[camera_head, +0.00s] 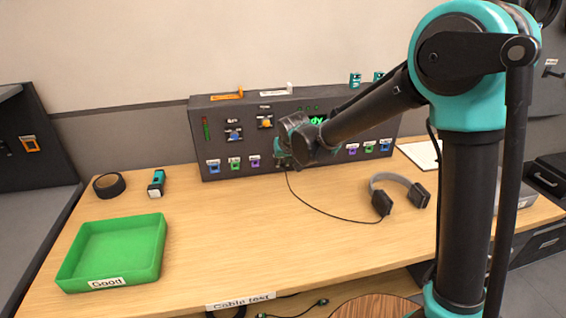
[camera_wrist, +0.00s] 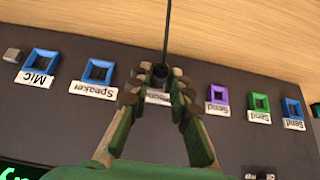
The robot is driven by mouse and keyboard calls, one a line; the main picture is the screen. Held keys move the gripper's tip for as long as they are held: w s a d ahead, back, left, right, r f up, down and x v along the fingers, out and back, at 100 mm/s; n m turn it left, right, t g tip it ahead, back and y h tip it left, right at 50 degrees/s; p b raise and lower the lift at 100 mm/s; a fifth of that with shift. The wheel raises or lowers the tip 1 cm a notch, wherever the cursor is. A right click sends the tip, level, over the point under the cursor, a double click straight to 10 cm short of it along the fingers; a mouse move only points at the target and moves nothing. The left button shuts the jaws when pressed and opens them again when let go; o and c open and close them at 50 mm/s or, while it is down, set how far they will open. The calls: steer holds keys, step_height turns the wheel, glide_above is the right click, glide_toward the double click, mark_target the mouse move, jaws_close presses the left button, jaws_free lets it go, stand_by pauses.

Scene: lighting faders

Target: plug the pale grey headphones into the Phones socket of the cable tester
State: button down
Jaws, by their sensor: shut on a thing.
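The pale grey headphones (camera_head: 390,180) lie on the bench right of my gripper, with dark ear cups. Their thin black cable runs left over the bench to my gripper (camera_head: 284,158), which is at the front of the dark cable tester (camera_head: 217,168). In the wrist view my gripper (camera_wrist: 158,92) is shut on the dark plug (camera_wrist: 160,72), and the cable (camera_wrist: 168,30) leads away from it. A partly covered white label (camera_wrist: 158,98) shows between the fingers, in line with the other socket labels. The socket there is hidden, so I cannot tell whether the plug is in it.
In the wrist view, the blue-framed Speaker (camera_wrist: 97,72) and Mic (camera_wrist: 40,65) sockets are left of the fingers, and a purple Send socket (camera_wrist: 217,94) is right. A green tray (camera_head: 70,268), black tape roll (camera_head: 109,186) and teal tool (camera_head: 156,184) stand at the left.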

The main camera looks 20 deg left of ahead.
steer(key=shift+w+a+r, duration=0.1)
steer(key=shift+w, duration=0.05)
steer(key=c, duration=1.3)
jaws_free()
